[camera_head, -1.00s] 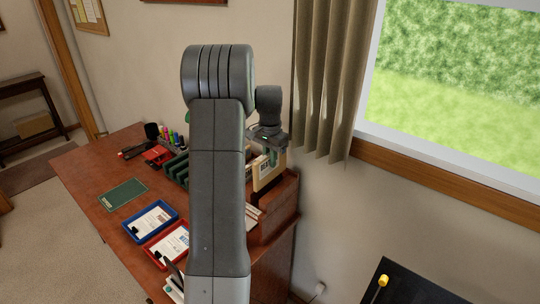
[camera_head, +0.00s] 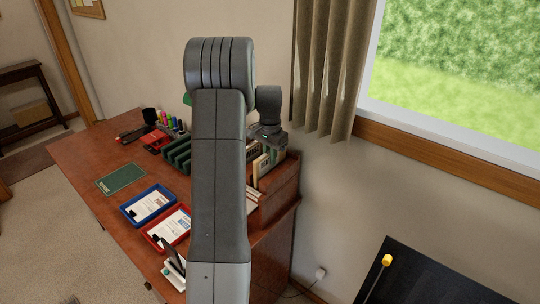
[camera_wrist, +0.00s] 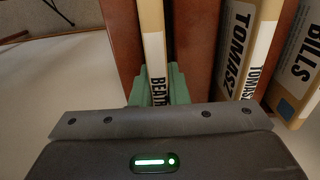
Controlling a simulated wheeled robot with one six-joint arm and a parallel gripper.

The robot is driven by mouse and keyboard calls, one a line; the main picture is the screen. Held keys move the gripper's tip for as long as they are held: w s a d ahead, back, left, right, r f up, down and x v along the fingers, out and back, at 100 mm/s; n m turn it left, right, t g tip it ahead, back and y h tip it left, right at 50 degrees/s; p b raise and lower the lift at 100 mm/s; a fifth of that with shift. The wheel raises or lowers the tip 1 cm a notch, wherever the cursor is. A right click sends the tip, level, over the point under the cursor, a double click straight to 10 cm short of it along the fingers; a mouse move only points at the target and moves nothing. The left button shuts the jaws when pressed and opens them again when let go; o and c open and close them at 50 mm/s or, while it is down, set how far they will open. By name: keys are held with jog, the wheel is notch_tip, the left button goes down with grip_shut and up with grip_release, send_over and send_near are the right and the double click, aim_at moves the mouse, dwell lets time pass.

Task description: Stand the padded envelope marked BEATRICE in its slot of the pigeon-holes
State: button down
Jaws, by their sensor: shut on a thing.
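The envelope stands on edge between two brown wooden dividers of the pigeon-holes (camera_wrist: 193,45). In the wrist view there is a narrow dark gap to its right. How deep it sits and whether its bottom edge rests on anything are hidden. In the head view the pigeon-holes (camera_head: 283,183) stand at the desk's right end, with my gripper (camera_head: 270,147) over them, partly hidden by my arm.
An envelope marked TOMASZ (camera_wrist: 234,40) stands in the compartment to the right, with one marked BILLS (camera_wrist: 301,70) beyond it. The desk holds a blue tray (camera_head: 137,221), a red tray (camera_head: 152,243), a green mat (camera_head: 121,178) and a green rack (camera_head: 177,153). A curtain (camera_head: 325,70) hangs close behind.

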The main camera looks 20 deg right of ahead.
jog(key=c, duration=1.3)
grip_release()
jog(key=shift+r, duration=0.1)
notch_tip(320, 180, up, 14)
jog(key=shift+f+b, duration=0.15)
jog(key=shift+b, duration=0.45)
notch_tip(320, 180, down, 13)
jog(key=shift+r+p, duration=0.1)
jog(key=shift+p, duration=0.9)
jog(key=shift+r, duration=0.5)
